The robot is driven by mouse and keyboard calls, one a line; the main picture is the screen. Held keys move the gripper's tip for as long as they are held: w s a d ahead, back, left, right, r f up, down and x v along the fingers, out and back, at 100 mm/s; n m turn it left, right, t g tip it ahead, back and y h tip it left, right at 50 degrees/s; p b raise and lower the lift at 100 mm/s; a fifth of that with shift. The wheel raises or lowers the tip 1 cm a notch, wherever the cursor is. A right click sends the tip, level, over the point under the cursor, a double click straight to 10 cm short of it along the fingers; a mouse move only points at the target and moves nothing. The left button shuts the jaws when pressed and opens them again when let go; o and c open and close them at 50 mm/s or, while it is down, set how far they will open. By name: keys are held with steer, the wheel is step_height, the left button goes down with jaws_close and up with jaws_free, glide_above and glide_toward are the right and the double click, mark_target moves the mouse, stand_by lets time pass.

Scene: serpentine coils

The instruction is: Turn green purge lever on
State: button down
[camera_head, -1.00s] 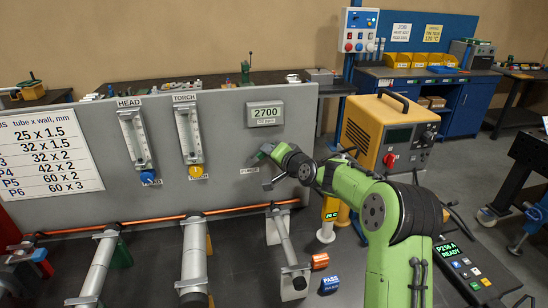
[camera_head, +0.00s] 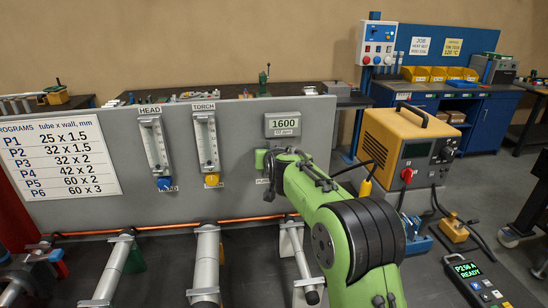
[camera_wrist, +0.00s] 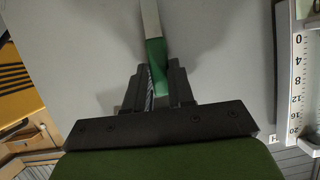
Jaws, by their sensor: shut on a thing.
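The green purge lever (camera_wrist: 155,52) shows in the wrist view as a green grip on a pale grey bar, in front of the grey panel. My gripper (camera_wrist: 160,86) has its two dark fingers closed around the lower end of the green grip. In the head view my green arm reaches to the panel below the display, and my wrist hides most of the lever and the fingers.
Left of the lever are the TORCH flowmeter (camera_head: 206,145) with a yellow knob and the HEAD flowmeter (camera_head: 154,148) with a blue knob. Several metal tubes and a copper rod lie below the panel. A yellow-orange power unit (camera_head: 395,150) stands to the right.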

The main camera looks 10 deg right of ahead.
steer(key=shift+a+n, duration=0.35)
steer(key=shift+n, duration=0.05)
stand_by(0.4)
steer(key=c, duration=1)
jaws_free()
steer(key=shift+o, duration=0.2)
steer(key=b+v, duration=0.1)
steer(key=v, duration=1.4)
steer(key=shift+s+a+b, duration=0.3)
steer(key=shift+s, duration=0.05)
steer(key=shift+r, duration=0.15)
